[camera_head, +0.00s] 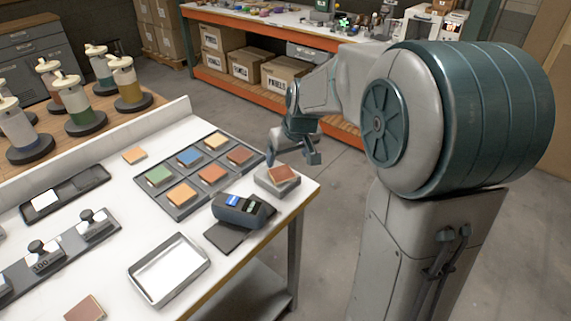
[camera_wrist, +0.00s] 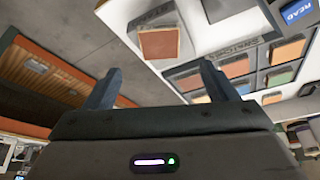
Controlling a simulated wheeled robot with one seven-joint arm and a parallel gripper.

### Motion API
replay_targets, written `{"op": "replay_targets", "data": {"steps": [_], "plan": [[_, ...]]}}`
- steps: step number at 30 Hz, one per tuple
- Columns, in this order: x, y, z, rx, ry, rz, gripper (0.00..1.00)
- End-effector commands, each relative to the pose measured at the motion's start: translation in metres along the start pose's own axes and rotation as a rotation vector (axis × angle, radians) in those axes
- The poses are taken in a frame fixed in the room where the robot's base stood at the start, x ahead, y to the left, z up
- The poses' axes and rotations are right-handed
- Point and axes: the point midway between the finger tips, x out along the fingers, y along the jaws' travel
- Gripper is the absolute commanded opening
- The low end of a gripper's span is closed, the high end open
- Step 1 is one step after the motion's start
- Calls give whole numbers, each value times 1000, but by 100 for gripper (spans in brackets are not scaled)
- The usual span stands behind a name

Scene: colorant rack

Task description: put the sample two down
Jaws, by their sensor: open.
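A reddish-brown square sample (camera_head: 282,174) lies on a small grey block (camera_head: 268,190) at the right corner of the white table. It also shows in the wrist view (camera_wrist: 160,43), apart from my fingers. My gripper (camera_head: 292,157) is open and empty, just behind this block in the head view. Its two spread fingers also show in the wrist view (camera_wrist: 160,82). A grey tray (camera_head: 177,208) holds several coloured samples in compartments: green, blue, tan, orange and brown ones. No number shows on any sample, so I cannot tell which is sample two.
A dark handheld device (camera_head: 240,210) stands close in front of the block. An empty-looking shallow tray (camera_head: 133,272) lies at the front of the table. Loose samples lie at the tray's upper left (camera_head: 134,155) and the front edge (camera_head: 85,308). Bottles (camera_head: 77,105) stand behind.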

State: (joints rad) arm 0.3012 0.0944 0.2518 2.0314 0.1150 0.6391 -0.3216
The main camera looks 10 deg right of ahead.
Motion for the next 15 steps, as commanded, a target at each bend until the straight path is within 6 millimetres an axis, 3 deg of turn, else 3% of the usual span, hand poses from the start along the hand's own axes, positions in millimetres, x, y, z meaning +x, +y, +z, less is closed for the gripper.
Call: {"op": "replay_targets", "data": {"steps": [3, 9, 11, 15], "plan": [[-17, 1, -1, 0, 2, 2, 79], [-32, -2, 5, 2, -3, 4, 79], [-38, -6, 14, 6, -12, 10, 79], [-60, -22, 55, 34, -43, 34, 79]]}}
